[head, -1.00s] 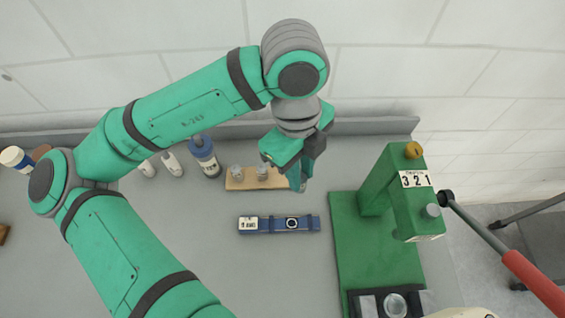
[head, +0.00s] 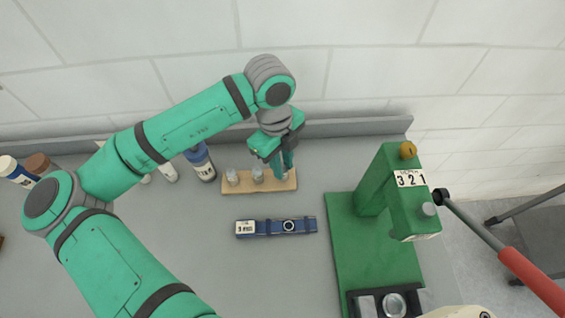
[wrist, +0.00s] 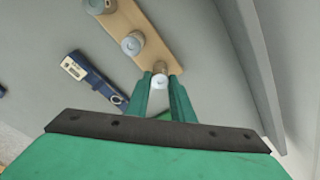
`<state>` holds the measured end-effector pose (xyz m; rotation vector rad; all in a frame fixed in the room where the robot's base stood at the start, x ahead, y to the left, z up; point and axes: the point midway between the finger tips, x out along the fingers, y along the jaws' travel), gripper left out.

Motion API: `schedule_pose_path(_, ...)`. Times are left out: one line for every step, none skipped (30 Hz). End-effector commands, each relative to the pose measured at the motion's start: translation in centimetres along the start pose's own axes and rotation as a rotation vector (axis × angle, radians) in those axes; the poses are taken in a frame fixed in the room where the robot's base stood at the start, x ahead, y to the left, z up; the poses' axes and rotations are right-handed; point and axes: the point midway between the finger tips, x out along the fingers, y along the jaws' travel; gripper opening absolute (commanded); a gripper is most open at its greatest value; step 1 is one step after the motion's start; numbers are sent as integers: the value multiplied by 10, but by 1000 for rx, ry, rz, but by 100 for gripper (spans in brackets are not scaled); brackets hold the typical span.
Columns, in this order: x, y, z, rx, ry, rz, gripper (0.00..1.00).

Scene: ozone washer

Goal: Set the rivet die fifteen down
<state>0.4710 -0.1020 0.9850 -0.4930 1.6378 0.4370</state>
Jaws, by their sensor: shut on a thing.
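My gripper (head: 281,172) is shut on a small grey metal rivet die, whose pale round top (wrist: 159,82) shows between the fingertips in the wrist view. In the head view the fingers mostly hide this die. It is at the right end of the wooden rack (head: 245,188); I cannot tell whether it touches the wood or is seated. Two other grey dies, the left one (head: 232,177) and the middle one (head: 257,175), stand upright on the rack. Which die carries the number fifteen cannot be read.
A blue gauge bar (head: 268,227) lies in front of the rack. A green press (head: 378,200) with a red-handled lever (head: 533,278) stands at the right. The back ledge (head: 345,128) is close behind.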

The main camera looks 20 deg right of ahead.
Motion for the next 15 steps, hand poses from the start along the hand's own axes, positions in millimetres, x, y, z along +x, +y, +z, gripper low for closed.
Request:
schedule_pose_path(1, 0, 0, 0, -1, 0, 0)
schedule_pose_path(1, 0, 0, 0, -1, 0, 0)
schedule_pose_path(1, 0, 0, 0, -1, 0, 0)
schedule_pose_path(1, 0, 0, 0, -1, 0, 0)
schedule_pose_path(1, 0, 0, 1, -1, 0, 0)
schedule_pose_path(1, 0, 0, 1, -1, 0, 0)
schedule_pose_path(1, 0, 0, 1, 0, 0, 0)
schedule_pose_path(1, 0, 0, 1, 0, 0, 0)
schedule_pose_path(2, 0, 0, 1, 0, 0, 0)
schedule_pose_path(3, 0, 0, 1, 0, 0, 0)
schedule_pose_path(3, 0, 0, 1, 0, 0, 0)
schedule_pose_path(4, 0, 0, 1, 0, 0, 26)
schedule_pose_path(4, 0, 0, 1, 0, 0, 33)
schedule_pose_path(4, 0, 0, 1, 0, 0, 40)
schedule_pose_path(4, 0, 0, 1, 0, 0, 40)
